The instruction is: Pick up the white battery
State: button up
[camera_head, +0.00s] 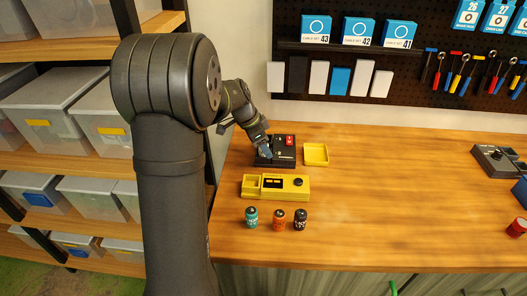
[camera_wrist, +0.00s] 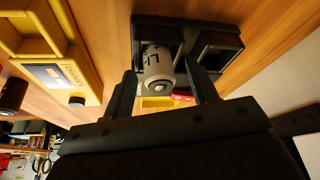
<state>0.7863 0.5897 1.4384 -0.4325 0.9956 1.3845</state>
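The white battery (camera_wrist: 158,62) shows in the wrist view as a pale grey-white cylinder with dark markings, its round end toward the camera. It is at the left compartment of a black device (camera_wrist: 222,42); how deep it sits, I cannot tell. My gripper (camera_wrist: 166,86) has one finger on each side of the battery, with a visible gap on both sides. In the head view my gripper (camera_head: 265,152) is low over the left part of the black device (camera_head: 287,160), and the battery cannot be made out there.
A yellow device (camera_head: 292,190) lies in front of the black one, and a small yellow tray (camera_head: 316,154) is right of it. Teal (camera_head: 251,218), orange (camera_head: 278,220) and black (camera_head: 300,220) batteries stand near the front edge. The middle of the table is clear.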

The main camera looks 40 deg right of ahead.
jog(key=c, duration=1)
